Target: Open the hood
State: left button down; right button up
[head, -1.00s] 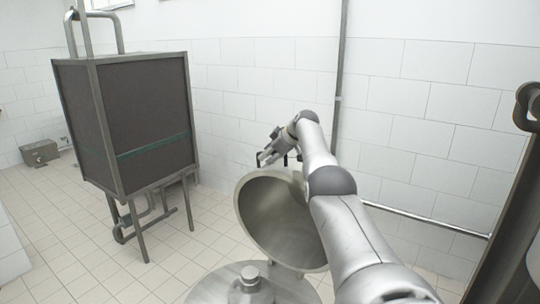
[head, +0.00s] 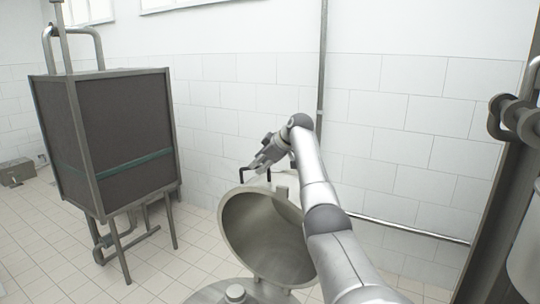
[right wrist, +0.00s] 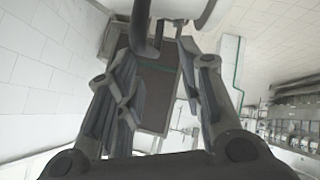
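The hood (head: 262,240) is a round metal lid that stands raised and tilted on its vessel (head: 225,291), its hollow inner side facing me. My right gripper (head: 257,163) is at that top edge, beside the handle, with my arm passing over the hood's right side. In the right wrist view its two fingers (right wrist: 158,75) stand apart, with nothing clearly clamped between them. A dark curved bar (right wrist: 143,38) shows near the left fingertip; I cannot tell whether they touch. My left gripper is not in view.
A dark box-shaped tank on legs (head: 125,135) stands to the left. A tiled wall (head: 400,110) is behind the hood. A dark post with pipe fittings (head: 505,170) is at the right. Tiled floor (head: 180,250) is clear between tank and vessel.

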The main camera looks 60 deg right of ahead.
jog(key=v, duration=0.6)
jog(key=shift+s+f, duration=0.1)
jog(key=shift+f, duration=0.05)
dwell(0.5)
